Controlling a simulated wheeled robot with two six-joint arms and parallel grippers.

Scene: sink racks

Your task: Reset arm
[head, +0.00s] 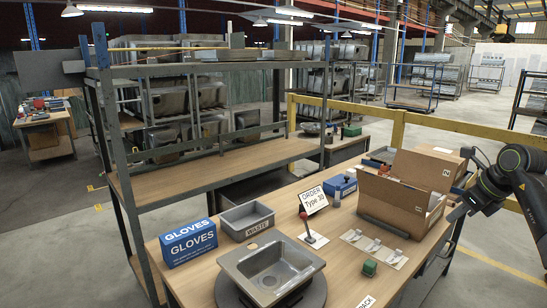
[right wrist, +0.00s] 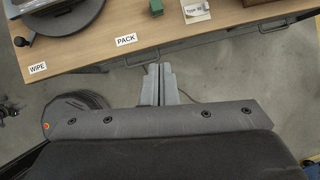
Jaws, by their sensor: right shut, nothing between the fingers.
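My right arm (head: 510,180) comes in from the right edge in the head view, folded beside the cardboard boxes. My right gripper (right wrist: 159,72) shows in the right wrist view with its two fingers together and nothing between them. It is over the grey floor, off the front edge of the wooden table (right wrist: 85,42). My left arm and left gripper are not in view.
On the table (head: 345,284) are a steel sink (head: 243,270) on a dark round turntable, a grey WASTE bin (head: 235,231), a blue GLOVES box (head: 188,243), a green block (head: 370,267) and an open cardboard box (head: 389,202). A rack (head: 190,170) stands behind.

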